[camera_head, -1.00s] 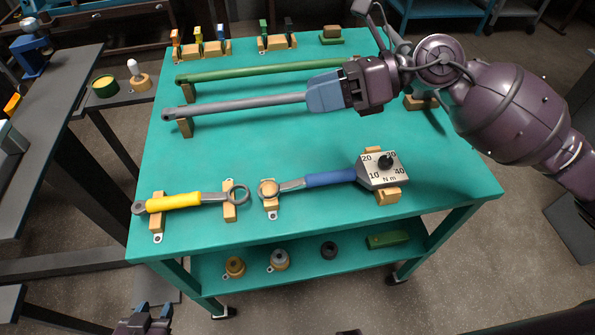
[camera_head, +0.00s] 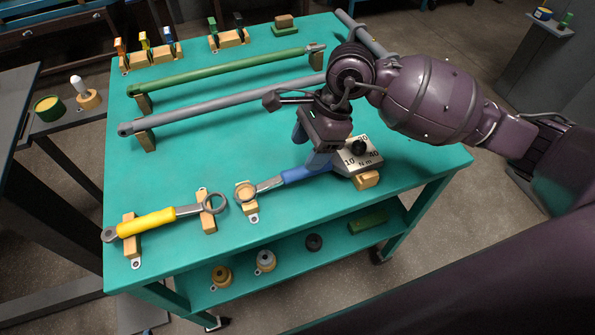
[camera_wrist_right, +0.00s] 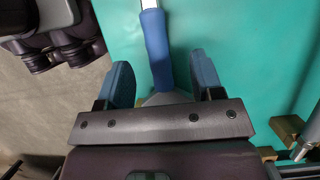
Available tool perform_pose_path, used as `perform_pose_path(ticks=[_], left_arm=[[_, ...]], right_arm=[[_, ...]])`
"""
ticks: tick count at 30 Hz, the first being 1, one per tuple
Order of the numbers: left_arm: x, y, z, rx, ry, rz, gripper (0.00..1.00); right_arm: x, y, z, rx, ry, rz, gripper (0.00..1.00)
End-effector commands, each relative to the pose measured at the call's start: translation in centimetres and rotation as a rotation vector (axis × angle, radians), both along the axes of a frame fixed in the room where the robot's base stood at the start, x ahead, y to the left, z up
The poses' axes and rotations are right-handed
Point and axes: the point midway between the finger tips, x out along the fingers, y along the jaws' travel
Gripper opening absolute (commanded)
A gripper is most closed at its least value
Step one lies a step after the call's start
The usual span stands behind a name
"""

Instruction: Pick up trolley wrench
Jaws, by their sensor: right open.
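A wrench with a blue handle (camera_head: 303,172) and a grey dial head (camera_head: 352,158) lies on wooden rests near the trolley's front edge. A yellow-handled wrench (camera_head: 150,222) lies to its left. My right gripper (camera_head: 308,148) is over the blue-handled wrench, near where the handle meets the dial head. In the right wrist view my right gripper (camera_wrist_right: 163,80) is open, with its blue fingers on either side of the blue handle (camera_wrist_right: 157,50), apart from it. The gripper hides part of the dial head. My left gripper is not recognisable in the views now.
The green trolley top (camera_head: 240,140) has clear room in its middle. A green bar (camera_head: 220,72) and a grey bar (camera_head: 225,103) lie behind on rests. Several clamps stand at the back. The lower shelf (camera_head: 225,290) holds round parts and a green block (camera_head: 368,222).

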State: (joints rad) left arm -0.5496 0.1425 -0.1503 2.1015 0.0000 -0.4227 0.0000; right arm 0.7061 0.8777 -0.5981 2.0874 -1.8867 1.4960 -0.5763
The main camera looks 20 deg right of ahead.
Motion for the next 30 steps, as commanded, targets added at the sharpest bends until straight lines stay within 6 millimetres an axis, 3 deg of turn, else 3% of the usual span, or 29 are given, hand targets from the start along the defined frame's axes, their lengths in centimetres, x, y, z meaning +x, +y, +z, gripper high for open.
perform_pose_path(ticks=[7,16,26,30], left_arm=[[0.1,0.1,-0.1,0.005,-0.001,-0.006,0.43],[-0.1,0.4,-0.8,0.013,0.009,-0.014,0.43],[0.5,0.2,-0.3,0.010,-0.005,-0.013,0.43],[0.6,0.1,-0.3,0.007,-0.007,-0.010,0.43]], right_arm=[[-0.2,0.6,-1.5,0.002,0.002,0.000,0.61],[-0.7,2.0,-5.1,0.003,0.004,-0.001,0.61],[-0.6,2.1,-5.5,0.001,-0.001,0.000,0.61],[-0.6,2.1,-5.5,0.001,-0.001,-0.001,0.41]])
